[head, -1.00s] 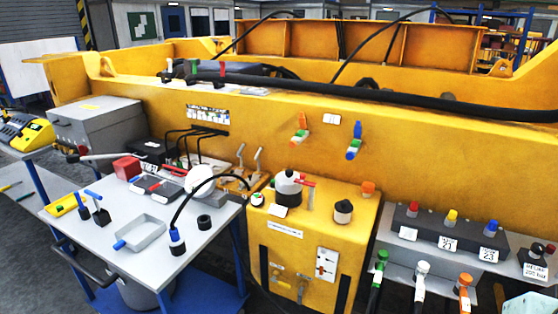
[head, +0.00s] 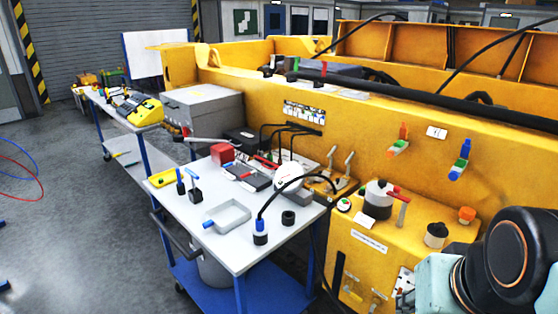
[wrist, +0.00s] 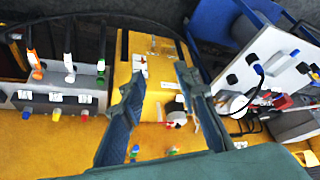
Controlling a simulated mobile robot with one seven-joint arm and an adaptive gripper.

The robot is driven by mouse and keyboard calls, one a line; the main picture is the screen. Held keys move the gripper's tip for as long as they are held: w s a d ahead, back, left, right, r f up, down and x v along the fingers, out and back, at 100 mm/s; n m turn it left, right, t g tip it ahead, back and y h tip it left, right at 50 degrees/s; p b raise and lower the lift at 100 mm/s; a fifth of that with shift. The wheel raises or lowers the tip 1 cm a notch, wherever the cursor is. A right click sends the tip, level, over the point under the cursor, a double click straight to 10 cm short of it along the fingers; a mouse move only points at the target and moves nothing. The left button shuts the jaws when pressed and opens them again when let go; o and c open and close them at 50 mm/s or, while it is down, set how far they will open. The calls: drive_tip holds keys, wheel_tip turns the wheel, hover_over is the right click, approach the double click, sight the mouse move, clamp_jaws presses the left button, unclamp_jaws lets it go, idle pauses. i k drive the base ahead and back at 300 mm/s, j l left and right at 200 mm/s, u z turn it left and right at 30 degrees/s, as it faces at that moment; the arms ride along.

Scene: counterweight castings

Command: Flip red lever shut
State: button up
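A red lever (head: 397,194) sits on top of the yellow cabinet, beside a dark-and-white round fitting (head: 378,199). Its red handle lies roughly level above a pale post; I cannot tell whether it stands open or shut. My gripper (wrist: 158,74) shows in the wrist view with its two dark fingers spread wide and nothing between them. It hangs over the yellow cabinet (wrist: 158,100), apart from the lever. In the head view only my arm shows at the lower right, and the gripper is out of frame.
An orange-and-green handle (head: 398,141) and a blue-and-green handle (head: 460,160) stick out of the yellow wall. An orange knob (head: 467,215) stands on the cabinet. A grey table (head: 215,245) with a tray, cables and tools is to the left. Open floor lies further left.

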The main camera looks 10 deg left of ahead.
sight(249, 174)
drive_tip(key=i+j+u, duration=0.2)
drive_tip(key=i+u, duration=0.25)
drive_tip(key=i+j+u, duration=0.1)
drive_tip(key=i+u, duration=0.35)
drive_tip(key=i, duration=0.5)
